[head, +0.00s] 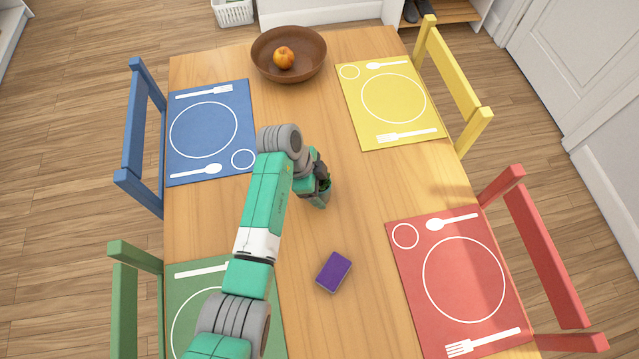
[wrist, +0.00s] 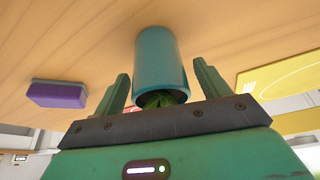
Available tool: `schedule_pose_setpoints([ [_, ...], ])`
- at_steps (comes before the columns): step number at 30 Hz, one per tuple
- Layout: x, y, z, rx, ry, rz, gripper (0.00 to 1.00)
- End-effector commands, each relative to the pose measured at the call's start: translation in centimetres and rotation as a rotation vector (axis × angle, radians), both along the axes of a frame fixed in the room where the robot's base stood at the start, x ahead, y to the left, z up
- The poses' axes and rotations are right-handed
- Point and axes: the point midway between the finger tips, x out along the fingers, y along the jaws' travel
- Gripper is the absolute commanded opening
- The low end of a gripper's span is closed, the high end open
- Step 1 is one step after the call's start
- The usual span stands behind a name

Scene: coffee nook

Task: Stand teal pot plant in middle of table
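The teal pot (wrist: 160,55) shows in the middle of the wrist view, with its green plant (wrist: 165,98) at the end nearest my gripper. The pot appears to stand on the wooden table (head: 290,130). My gripper (head: 319,192) is low over the middle of the table in the head view. Its two fingers are spread on either side of the pot in the wrist view, with gaps visible on both sides. In the head view my arm and gripper hide most or all of the pot.
A purple sponge (head: 334,272) lies nearer the front. A brown bowl (head: 289,54) with an orange fruit (head: 284,57) stands at the back. Blue (head: 210,130), yellow (head: 390,98), red (head: 458,280) and green (head: 190,290) placemats line the sides. The wood around the gripper is clear.

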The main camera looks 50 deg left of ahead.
Motion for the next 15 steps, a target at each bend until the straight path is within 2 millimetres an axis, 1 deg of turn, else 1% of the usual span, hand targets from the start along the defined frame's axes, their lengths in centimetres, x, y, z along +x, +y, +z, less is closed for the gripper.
schedule_pose_setpoints([
  [5, 0.0, 0.0, 0.0, 0.000, 0.000, 0.000, 0.74],
  [8, 0.0, 0.0, 0.7, 0.001, -0.001, 0.000, 0.74],
  [11, -0.4, 0.6, 2.4, 0.001, -0.003, 0.001, 0.74],
  [15, -1.4, 1.7, 5.9, 0.002, -0.004, 0.003, 0.74],
])
